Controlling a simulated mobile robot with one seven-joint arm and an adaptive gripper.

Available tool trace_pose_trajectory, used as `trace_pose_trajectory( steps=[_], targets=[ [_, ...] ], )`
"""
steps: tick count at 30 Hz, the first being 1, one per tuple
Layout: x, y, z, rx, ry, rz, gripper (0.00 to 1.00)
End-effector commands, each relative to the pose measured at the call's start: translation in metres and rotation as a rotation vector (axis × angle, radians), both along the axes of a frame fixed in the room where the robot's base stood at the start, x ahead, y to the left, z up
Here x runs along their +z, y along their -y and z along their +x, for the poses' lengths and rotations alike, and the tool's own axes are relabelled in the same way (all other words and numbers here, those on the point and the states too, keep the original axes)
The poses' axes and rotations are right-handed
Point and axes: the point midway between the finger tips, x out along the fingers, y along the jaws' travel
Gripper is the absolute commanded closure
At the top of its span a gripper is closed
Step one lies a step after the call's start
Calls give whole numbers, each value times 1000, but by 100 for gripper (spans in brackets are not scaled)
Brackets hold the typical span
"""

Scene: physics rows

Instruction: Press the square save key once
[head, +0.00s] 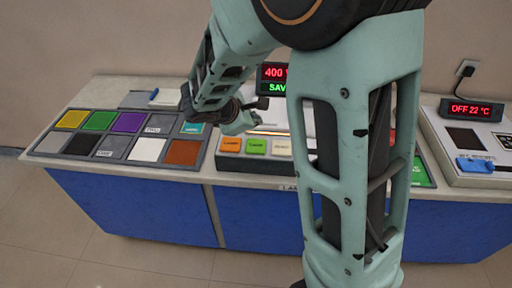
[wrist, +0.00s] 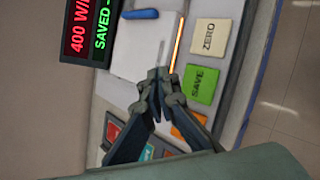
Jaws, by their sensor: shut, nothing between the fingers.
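The square green SAVE key (wrist: 201,83) lies on the pale panel between a cream ZERO key (wrist: 208,38) and an orange key (wrist: 188,128). It also shows in the head view (head: 256,146). My gripper (wrist: 158,78) is shut and empty, its tips left of the SAVE key in the wrist view and not over its face. I cannot tell how high the tips are above the panel. In the head view my gripper (head: 250,112) is behind the key row. The display (wrist: 90,28) shows a red 400 line and a green SAVED line.
A tile board (head: 120,138) of coloured squares lies left on the counter. A unit reading OFF 22 °C (head: 472,109) stands right, with a blue piece (head: 474,166) in front. A lit orange strip (wrist: 178,42) runs beside the keys. My arm hides the middle right.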

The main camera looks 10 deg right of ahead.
Motion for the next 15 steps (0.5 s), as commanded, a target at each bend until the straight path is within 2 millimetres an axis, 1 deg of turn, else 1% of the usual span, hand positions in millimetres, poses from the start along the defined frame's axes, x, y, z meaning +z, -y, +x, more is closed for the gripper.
trace_pose_trajectory(
  steps=[1, 9, 15],
  targets=[
    [-12, 0, 0, 0, -2, 0, 100],
    [-52, 0, 0, -2, -1, 1, 100],
    [-68, 0, 0, -1, 0, 1, 100]
  ],
)
